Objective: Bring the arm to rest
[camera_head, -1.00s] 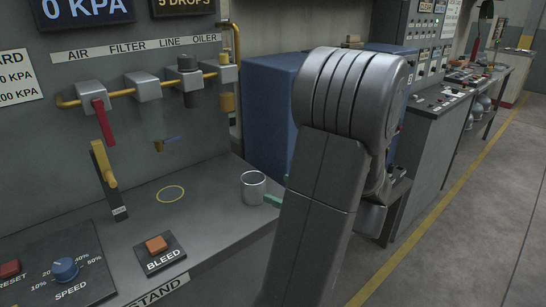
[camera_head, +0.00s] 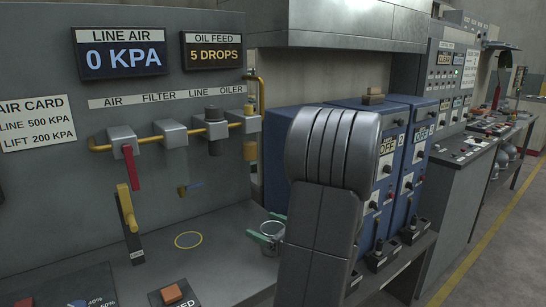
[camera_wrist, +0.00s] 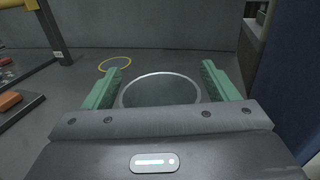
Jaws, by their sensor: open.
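A grey metal cup (camera_head: 272,229) stands on the bench top, right of a yellow ring mark (camera_head: 188,239). My gripper (camera_head: 268,238) is at the cup, with green fingers showing beside it; my own arm hides part of this in the head view. In the wrist view my gripper (camera_wrist: 161,72) is open, one finger on each side of the cup's round rim (camera_wrist: 160,90). A gap shows between the rim and the fingers; whether either touches lower down is hidden.
A wall panel with an air filter line (camera_head: 180,130) and a red lever (camera_head: 132,167) stands behind the bench. A yellow-handled lever (camera_head: 128,210) is at the left. Blue cabinets (camera_head: 300,135) stand close behind my arm. The ring area is clear.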

